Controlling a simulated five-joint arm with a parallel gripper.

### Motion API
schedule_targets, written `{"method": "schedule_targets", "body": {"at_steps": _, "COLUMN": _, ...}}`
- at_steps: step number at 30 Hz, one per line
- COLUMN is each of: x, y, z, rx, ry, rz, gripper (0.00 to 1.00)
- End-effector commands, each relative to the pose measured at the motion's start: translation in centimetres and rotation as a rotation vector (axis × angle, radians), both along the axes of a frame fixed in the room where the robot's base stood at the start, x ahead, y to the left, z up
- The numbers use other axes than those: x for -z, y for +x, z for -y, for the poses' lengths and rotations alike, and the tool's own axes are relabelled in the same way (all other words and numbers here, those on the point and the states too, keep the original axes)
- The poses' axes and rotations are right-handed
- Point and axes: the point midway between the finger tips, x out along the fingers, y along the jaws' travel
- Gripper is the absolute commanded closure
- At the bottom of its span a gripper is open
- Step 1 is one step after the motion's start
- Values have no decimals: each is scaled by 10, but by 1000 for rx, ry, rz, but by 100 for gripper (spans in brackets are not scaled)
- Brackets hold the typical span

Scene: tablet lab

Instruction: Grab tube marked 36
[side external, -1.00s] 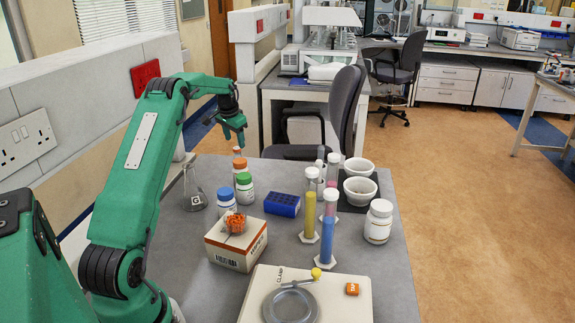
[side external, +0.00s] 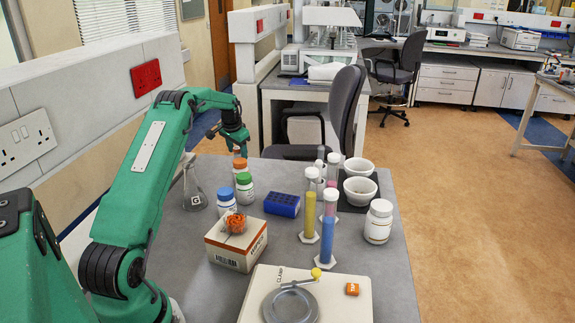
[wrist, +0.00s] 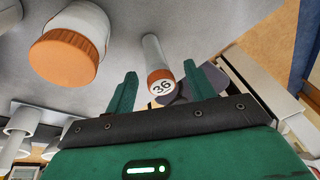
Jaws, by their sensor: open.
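The tube marked 36 (wrist: 157,62) is a slim white tube with an orange cap end bearing "36". In the wrist view its cap lies between the two green fingers of my gripper (wrist: 158,84), with space on both sides. In the side external view my gripper (side external: 240,147) is low over the far left of the bench, behind the bottles. My gripper is open and holds nothing. The tube is mostly hidden there by my gripper and the orange-capped bottle (side external: 240,164).
The orange-capped bottle also shows close by in the wrist view (wrist: 66,52). Green-capped (side external: 244,187) and blue-capped (side external: 226,199) bottles stand nearer, beside a glass flask (side external: 194,190). A blue rack (side external: 282,205) and several cylinders stand to the right.

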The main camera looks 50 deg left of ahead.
Motion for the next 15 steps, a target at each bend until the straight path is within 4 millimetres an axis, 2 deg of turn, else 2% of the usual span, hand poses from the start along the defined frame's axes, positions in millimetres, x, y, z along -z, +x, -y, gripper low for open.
{"method": "schedule_targets", "body": {"at_steps": 11, "x": -1, "y": 0, "z": 0, "rx": 0, "ry": 0, "rz": 0, "gripper": 46}}
{"method": "schedule_targets", "body": {"at_steps": 12, "x": -1, "y": 0, "z": 0, "rx": 0, "ry": 0, "rz": 0, "gripper": 48}}
{"method": "schedule_targets", "body": {"at_steps": 15, "x": -1, "y": 0, "z": 0, "rx": 0, "ry": 0, "rz": 0, "gripper": 68}}
